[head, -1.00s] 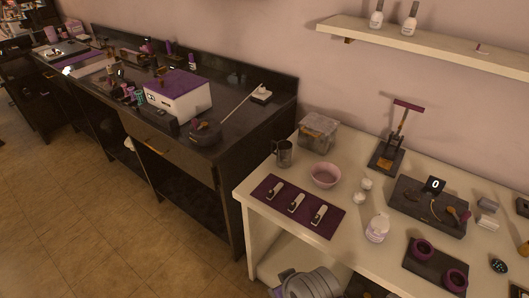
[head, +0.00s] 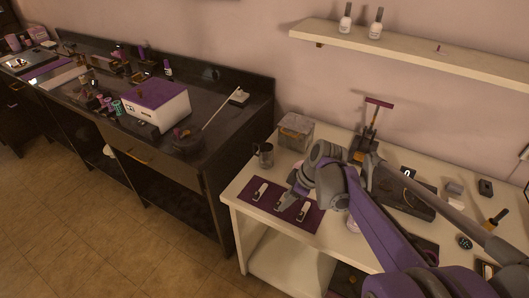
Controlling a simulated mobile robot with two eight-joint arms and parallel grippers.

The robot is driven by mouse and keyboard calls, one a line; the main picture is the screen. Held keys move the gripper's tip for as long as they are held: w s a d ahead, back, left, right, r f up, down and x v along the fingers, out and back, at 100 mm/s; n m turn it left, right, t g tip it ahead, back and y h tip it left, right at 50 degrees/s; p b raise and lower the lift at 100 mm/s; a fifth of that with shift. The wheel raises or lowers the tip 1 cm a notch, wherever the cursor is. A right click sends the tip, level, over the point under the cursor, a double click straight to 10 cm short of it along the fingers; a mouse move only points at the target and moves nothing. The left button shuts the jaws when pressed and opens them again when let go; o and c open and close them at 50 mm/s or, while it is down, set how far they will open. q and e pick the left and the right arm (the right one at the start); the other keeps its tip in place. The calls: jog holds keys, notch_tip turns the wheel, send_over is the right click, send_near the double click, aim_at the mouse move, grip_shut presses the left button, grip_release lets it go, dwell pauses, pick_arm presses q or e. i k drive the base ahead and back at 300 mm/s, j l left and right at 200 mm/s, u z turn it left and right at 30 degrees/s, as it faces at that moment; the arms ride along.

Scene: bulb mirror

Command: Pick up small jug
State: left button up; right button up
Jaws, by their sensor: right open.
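The small jug (head: 264,155) is a dark metal cup with a handle. It stands upright on the white table in the head view, left of the clear box and behind the purple mat. My right gripper (head: 287,199) is open and hangs over the mat, in front of and a little right of the jug, apart from it. Its fingers cover part of the mat. My left gripper is not in view.
The purple mat (head: 246,196) holds small white-and-dark tools. A clear box (head: 295,131) stands just right of the jug. A press (head: 368,132) stands farther right. My right arm hides the bowl and much of the table. The dark counter (head: 218,136) lies left.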

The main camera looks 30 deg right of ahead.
aim_at(266, 160)
jog(key=i+l, duration=0.25)
jog(key=i, duration=0.2)
jog(key=i+l, duration=0.2)
jog(key=i, duration=0.3)
